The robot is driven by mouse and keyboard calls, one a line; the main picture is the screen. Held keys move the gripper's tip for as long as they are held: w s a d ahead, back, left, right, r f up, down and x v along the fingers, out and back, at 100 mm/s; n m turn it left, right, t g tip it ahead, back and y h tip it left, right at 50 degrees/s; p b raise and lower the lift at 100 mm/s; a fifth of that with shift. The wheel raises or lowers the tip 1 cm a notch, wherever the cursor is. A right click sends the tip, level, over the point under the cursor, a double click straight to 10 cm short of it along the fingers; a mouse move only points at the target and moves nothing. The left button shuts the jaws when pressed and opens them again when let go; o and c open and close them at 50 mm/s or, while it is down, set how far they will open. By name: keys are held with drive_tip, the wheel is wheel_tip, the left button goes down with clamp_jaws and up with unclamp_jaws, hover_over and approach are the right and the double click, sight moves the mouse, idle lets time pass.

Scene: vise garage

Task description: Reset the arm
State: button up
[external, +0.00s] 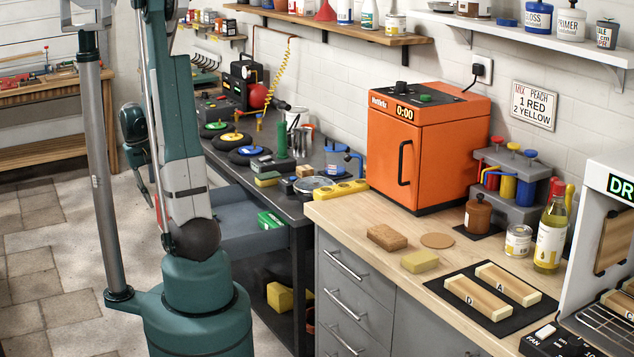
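My arm rises from its teal base at the left of the external view, and its upper part leaves the top of the picture. My gripper (145,190) appears to hang behind the arm, pointing down over the floor beside the dark workbench. It is small and partly hidden by the arm link, so I cannot tell whether its fingers are apart. No object shows clearly in it.
A grey drawer (238,213) stands open under the dark bench (340,150), close to my arm. Floor at left is clear.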

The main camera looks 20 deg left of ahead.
drive_tip(key=d+r+m+t+y, duration=0.1)
drive_tip(key=d+r+m, duration=0.1)
drive_tip(key=d+r, duration=0.5)
drive_tip(key=d+r+m+t, duration=0.1)
drive_tip(key=d+r+m, duration=0.15)
drive_tip(key=d, duration=0.95)
drive_tip(key=d+r+m+t+y, duration=0.1)
drive_tip(key=d+r+m, duration=0.1)
drive_tip(key=d+r, duration=0.55)
drive_tip(key=s+d+m+t, duration=0.2)
drive_tip(key=s+d, duration=0.2)
drive_tip(key=d, duration=0.7)
drive_tip(key=shift+s+d+r+t+h, duration=0.25)
drive_tip(key=shift+s+r+t+h, duration=0.05)
drive_tip(key=shift+s+r, duration=0.1)
